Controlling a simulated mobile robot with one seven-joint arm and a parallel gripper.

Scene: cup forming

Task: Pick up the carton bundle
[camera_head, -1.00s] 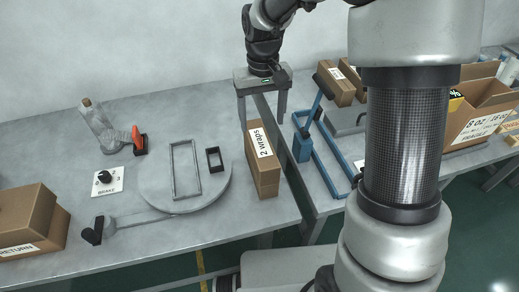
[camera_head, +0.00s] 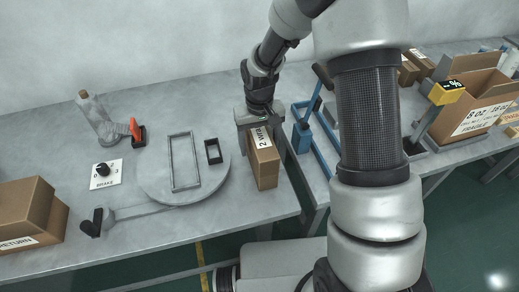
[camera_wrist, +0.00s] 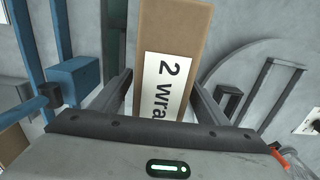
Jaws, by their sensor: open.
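The carton bundle is a brown box (camera_head: 264,173) with a white label reading "2 wraps", standing near the right edge of the left table. My gripper (camera_head: 260,128) is at its far end, pointing down, and hides part of its top and label. In the wrist view the carton (camera_wrist: 182,28) lies between the two open fingers of my gripper (camera_wrist: 160,85), one finger on each side. The jaws are not closed on it. I cannot tell whether either finger touches it.
A round plate with a rectangular frame (camera_head: 172,165) and a small dark frame (camera_head: 213,152) lies left of the carton. A blue frame fixture (camera_head: 303,140) stands close on the right. A "RETURN" box (camera_head: 32,205) is at far left, an open carton (camera_head: 478,103) at right.

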